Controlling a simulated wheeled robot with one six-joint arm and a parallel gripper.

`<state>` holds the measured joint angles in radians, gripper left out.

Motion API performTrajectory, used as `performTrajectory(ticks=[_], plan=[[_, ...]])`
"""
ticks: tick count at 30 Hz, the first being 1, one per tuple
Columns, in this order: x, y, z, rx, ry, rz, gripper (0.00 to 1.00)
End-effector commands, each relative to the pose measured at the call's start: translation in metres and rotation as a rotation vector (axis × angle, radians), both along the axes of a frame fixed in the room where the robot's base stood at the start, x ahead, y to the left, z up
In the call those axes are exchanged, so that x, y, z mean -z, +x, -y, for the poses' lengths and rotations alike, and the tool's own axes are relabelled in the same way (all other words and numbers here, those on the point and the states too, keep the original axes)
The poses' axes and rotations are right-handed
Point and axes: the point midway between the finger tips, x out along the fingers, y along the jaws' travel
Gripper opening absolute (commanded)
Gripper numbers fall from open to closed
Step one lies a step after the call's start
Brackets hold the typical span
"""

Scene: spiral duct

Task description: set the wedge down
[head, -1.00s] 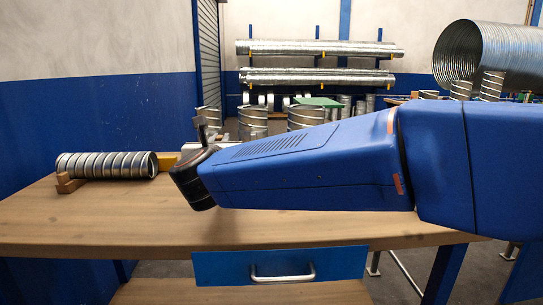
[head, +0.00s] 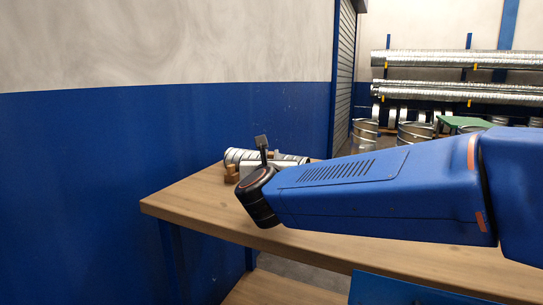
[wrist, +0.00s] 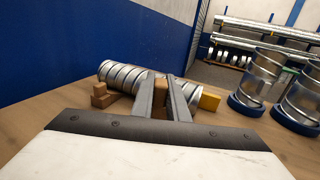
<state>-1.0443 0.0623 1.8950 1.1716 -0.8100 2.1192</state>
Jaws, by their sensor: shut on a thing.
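My gripper (wrist: 160,82) is shut on a brown wooden wedge (wrist: 160,98), which shows between its two grey fingers in the wrist view. A ribbed metal spiral duct (wrist: 124,77) lies on the wooden bench (wrist: 40,125) beyond the fingers; part of it is hidden behind them. I cannot tell whether the held wedge touches the duct or the bench. Another wooden wedge (wrist: 103,96) sits against the duct's left end. In the head view the duct (head: 238,155) and that wedge (head: 231,173) show behind my wrist, which hides the held wedge.
A yellow block (wrist: 209,101) is by the duct's right end. Metal duct pieces with blue bases (wrist: 260,78) stand to the right. A blue wall (head: 160,150) rises behind the bench. The bench top left of the duct is clear.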

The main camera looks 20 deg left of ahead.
Motion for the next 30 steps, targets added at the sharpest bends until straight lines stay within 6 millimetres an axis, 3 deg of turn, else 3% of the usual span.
performTrajectory(ticks=[5,21,30], plan=[[0.005,0.0,0.0,-0.002,-0.001,0.0,0.0],[0.052,0.0,0.0,-0.001,-0.002,0.0,0.0],[0.067,0.0,0.0,-0.002,0.0,0.0,0.0]])
